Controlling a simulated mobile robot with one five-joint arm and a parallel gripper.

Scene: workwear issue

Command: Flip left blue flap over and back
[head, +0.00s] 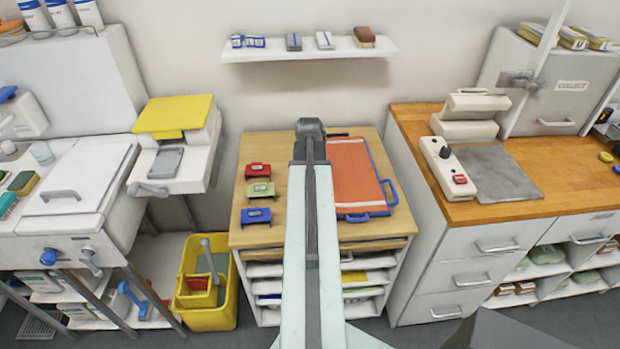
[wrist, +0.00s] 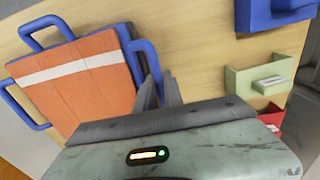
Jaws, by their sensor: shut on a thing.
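An orange cloth with a pale stripe (head: 358,172) lies on a blue folding board on the wooden table. The board's blue handles show at its right side (head: 389,192) and near edge (head: 357,217). My arm hides the board's left side in the head view. In the wrist view, the left blue flap's handle (wrist: 148,52) stands at the cloth's right edge. My gripper (wrist: 160,90) is shut on this handle. I cannot tell how far the flap is raised. The fingertips are hidden in the head view.
Red (head: 258,170), green (head: 260,190) and blue (head: 256,216) holders stand left of my arm on the wooden table (head: 285,150). A wall shelf (head: 310,54) is above. A yellow bin (head: 215,310) stands left; a grey-drawer bench (head: 460,255) stands right.

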